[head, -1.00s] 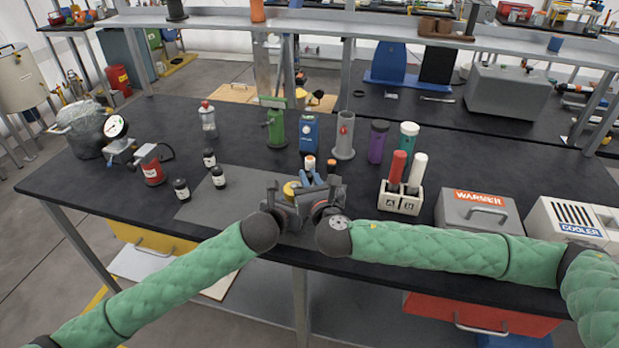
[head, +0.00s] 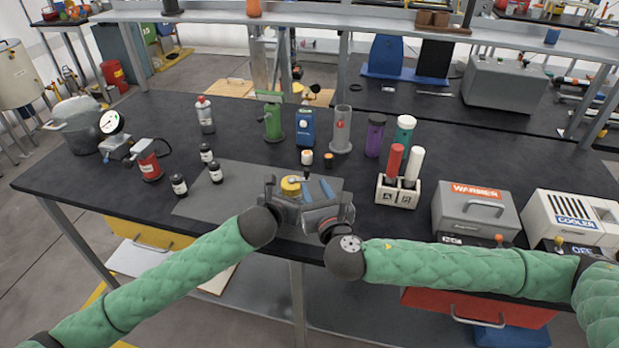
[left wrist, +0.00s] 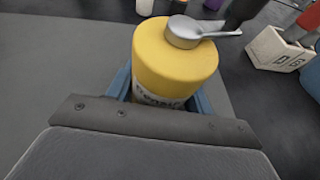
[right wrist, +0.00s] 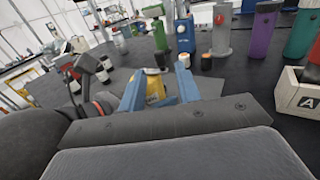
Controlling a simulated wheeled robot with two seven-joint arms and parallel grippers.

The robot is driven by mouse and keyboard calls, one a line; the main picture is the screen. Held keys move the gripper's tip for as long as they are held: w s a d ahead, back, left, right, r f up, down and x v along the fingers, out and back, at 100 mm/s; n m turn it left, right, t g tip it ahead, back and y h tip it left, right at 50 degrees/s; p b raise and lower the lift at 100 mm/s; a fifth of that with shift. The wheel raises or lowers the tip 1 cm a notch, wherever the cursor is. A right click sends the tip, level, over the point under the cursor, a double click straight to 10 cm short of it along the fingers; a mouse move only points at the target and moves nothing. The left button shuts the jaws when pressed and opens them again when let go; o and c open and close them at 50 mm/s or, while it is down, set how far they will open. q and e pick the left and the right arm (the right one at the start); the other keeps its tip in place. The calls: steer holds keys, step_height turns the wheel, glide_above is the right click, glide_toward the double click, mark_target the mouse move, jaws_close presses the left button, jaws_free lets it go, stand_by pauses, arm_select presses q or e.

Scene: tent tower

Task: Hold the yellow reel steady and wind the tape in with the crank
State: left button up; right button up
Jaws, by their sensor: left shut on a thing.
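The yellow reel (head: 291,186) stands upright on the grey mat at the table's front. It has printed lettering and a grey metal crank (left wrist: 187,31) on top. The crank's arm points right in the left wrist view, with a dark knob (left wrist: 241,12) at its end. My left gripper (left wrist: 160,92) is shut around the reel's body, a blue finger on each side. My right gripper (head: 317,189) is just right of the reel. Its blue fingers are apart in the right wrist view (right wrist: 160,88), with the reel (right wrist: 155,86) showing beyond them. I see no tape.
A white holder (head: 397,194) with a red and a white tube stands to the right, beside the grey warmer box (head: 475,210). Small orange-topped and white-topped jars (head: 307,157) stand behind the reel. Black bottles (head: 179,185) stand left on the mat (head: 215,205).

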steer(key=shift+v, duration=2.5)
